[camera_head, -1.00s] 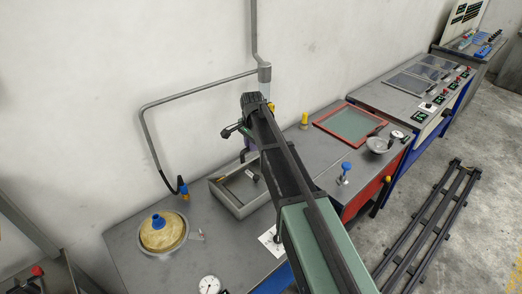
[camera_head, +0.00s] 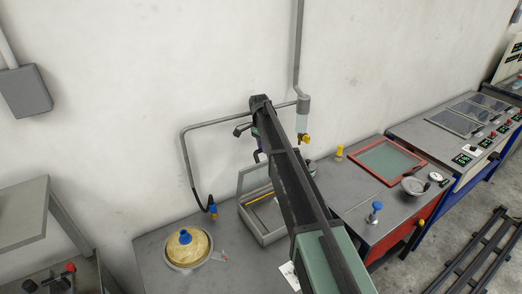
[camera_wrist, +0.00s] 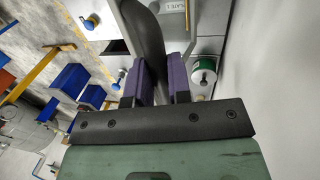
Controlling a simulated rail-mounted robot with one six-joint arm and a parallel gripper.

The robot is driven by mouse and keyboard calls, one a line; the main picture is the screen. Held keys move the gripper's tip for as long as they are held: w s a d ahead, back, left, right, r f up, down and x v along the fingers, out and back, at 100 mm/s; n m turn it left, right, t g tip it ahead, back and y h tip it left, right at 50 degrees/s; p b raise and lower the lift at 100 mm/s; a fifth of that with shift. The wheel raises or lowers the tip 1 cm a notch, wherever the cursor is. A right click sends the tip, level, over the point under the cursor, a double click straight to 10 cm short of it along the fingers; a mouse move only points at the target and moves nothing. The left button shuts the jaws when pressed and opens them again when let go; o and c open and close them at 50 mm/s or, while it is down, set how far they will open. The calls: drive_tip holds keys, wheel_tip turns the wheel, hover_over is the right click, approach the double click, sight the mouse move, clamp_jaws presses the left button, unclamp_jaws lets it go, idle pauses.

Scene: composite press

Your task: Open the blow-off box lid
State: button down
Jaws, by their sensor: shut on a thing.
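The blow-off box (camera_head: 262,238) is a grey metal box on the workbench, left of my arm. Its grey lid (camera_head: 252,179) stands tilted up at the back, toward the wall. The box's inside shows, with a thin yellow strip in it. My gripper (camera_head: 259,154) is at the raised lid's top edge, partly hidden by my own arm. In the wrist view, its purple fingers (camera_wrist: 162,84) are closed around a dark curved piece (camera_wrist: 152,45), seemingly the lid's handle. The exact contact is hard to see.
A round tan-topped pot with a blue knob (camera_head: 185,237) stands left of the box. A grey pipe with a black hose (camera_head: 201,200) hangs close behind. A red-framed screen (camera_head: 388,160) and a blue-knobbed fitting (camera_head: 375,212) are to the right.

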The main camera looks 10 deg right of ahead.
drive_tip(key=c, duration=1.4)
unclamp_jaws()
drive_tip(key=shift+c, duration=0.2)
drive_tip(key=o, duration=0.4)
drive_tip(key=shift+w+f, duration=0.2)
drive_tip(key=shift+w, duration=0.05)
drive_tip(key=shift+s+r, duration=0.1)
drive_tip(key=shift+s, duration=0.05)
drive_tip(key=p+v, duration=1)
drive_tip(key=v, duration=0.1)
drive_tip(key=shift+p, duration=0.4)
